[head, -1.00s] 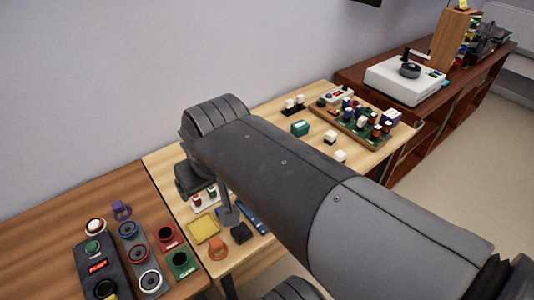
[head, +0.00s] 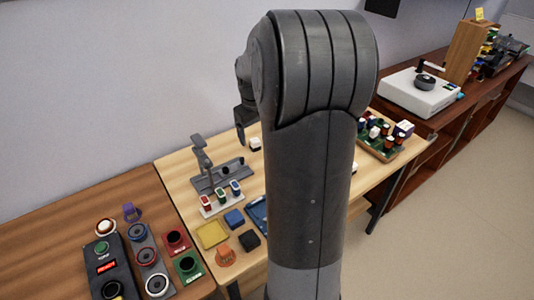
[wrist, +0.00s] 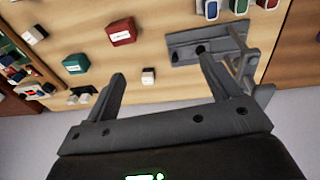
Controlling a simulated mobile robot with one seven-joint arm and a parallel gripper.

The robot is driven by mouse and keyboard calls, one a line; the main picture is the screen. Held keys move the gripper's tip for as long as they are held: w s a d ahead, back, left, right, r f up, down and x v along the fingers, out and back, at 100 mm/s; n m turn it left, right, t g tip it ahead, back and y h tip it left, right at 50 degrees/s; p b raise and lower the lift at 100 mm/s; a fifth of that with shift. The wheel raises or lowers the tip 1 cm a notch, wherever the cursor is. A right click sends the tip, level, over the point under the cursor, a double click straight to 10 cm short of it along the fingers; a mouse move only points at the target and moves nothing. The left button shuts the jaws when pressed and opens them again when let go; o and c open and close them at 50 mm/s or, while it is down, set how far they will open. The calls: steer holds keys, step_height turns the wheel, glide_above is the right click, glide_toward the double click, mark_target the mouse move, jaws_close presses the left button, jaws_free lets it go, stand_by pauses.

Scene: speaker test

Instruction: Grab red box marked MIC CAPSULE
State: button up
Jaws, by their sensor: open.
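A red box (wrist: 121,32) with a small pale label lies on the light wood table in the wrist view. The label is too small to read. My gripper (wrist: 162,66) is open, with nothing between its fingers. The red box lies beyond the fingertips, above and left of the middle of the gap, apart from both fingers. In the head view my arm hides the red box, and only a dark part of my wrist shows beside the arm.
A white block (wrist: 148,76) lies near the gap between my fingers. A green box (wrist: 75,63) lies left of the red one. A grey stand (wrist: 185,48) rises close to the right finger. A green tray (head: 372,148) holds several small parts.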

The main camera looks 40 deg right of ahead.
steer(key=shift+g+y, duration=0.6)
steer(key=d+f, duration=0.3)
steer(key=d, duration=0.1)
steer(key=w+d+f, duration=0.1)
steer(key=d+f, duration=0.3)
steer(key=w+d+f, duration=0.1)
steer(key=d+f, duration=0.2)
steer(key=d, duration=0.1)
steer(key=shift+f, duration=0.4)
steer(key=shift+d+f, duration=0.15)
steer(key=shift+f, duration=0.2)
step_height(320, 180, down, 10)
steer(key=shift+f, duration=0.25)
steer(key=c, duration=1.1)
steer(key=shift+r, duration=0.15)
